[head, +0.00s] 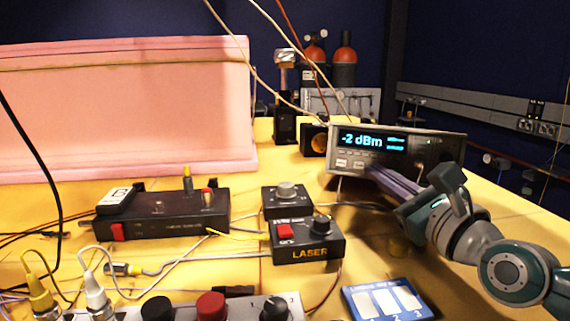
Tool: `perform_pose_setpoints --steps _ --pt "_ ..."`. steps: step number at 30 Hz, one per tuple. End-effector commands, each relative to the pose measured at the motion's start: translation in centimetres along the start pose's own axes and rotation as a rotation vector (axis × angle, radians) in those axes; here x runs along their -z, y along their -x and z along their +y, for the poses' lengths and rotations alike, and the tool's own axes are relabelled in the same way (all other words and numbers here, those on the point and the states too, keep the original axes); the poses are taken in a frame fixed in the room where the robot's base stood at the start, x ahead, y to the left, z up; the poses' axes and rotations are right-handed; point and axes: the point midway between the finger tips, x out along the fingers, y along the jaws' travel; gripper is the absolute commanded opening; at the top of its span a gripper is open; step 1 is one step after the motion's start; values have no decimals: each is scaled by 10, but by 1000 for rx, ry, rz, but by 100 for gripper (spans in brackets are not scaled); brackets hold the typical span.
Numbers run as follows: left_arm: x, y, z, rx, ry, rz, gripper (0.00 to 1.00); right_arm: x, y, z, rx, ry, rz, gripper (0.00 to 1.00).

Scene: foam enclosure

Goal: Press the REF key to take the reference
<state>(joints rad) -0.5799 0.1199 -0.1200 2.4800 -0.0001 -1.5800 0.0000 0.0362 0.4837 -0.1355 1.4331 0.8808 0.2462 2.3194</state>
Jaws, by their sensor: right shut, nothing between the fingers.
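The power meter (440,150) stands on the yellow bench, its lit display (372,141) reading "-2 dBm". Pale keys (342,163) sit in rows under the display; their labels are too small to read, so I cannot tell which is REF. My right gripper (372,169) comes in from the right, its long fingers together and empty. The fingertips are at the lower front of the meter, just right of the two larger pale keys. I cannot tell whether they touch the panel. The fingers hide part of the lower front. My left gripper is not in view.
A black LASER box (306,250) with a red switch and a knob box (286,196) stand left of my arm. A blue-white card (388,301) lies in front. A long black unit (150,218), loose cables and a pink foam block (125,110) fill the left.

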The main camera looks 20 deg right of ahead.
Motion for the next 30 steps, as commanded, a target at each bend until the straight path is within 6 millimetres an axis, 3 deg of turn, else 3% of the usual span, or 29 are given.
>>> perform_pose_setpoints --steps 30 --pt "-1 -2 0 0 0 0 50 0 -2 -2 0 -1 1 0"
